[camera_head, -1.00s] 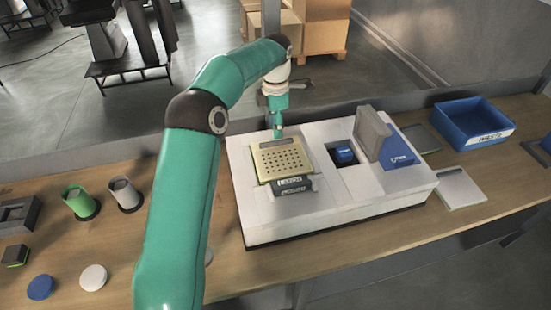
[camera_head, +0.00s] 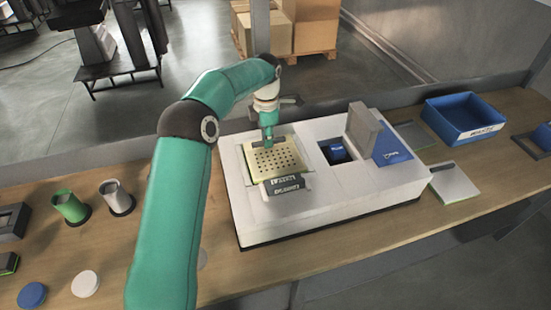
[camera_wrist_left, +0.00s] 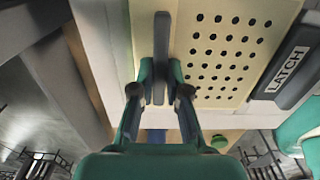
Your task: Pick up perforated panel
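The perforated panel (camera_head: 275,160) is a pale yellow plate with rows of dark holes, lying on the left part of the white fixture box. In the left wrist view the panel (camera_wrist_left: 230,60) shows its holes and a grey upright bar (camera_wrist_left: 161,35) near its edge. My left gripper (camera_head: 268,141) is at the far edge of the panel, pointing down. In the left wrist view its fingers (camera_wrist_left: 161,72) sit on both sides of the bar, very close to it; firm contact cannot be told. My right gripper is not in view.
A black latch block (camera_head: 284,184) sits at the panel's near edge. The white box (camera_head: 330,200) also holds a blue part (camera_head: 337,151) in a recess and an upright grey plate (camera_head: 362,125). A blue bin (camera_head: 462,118) stands at right, green and grey cups (camera_head: 70,207) at left.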

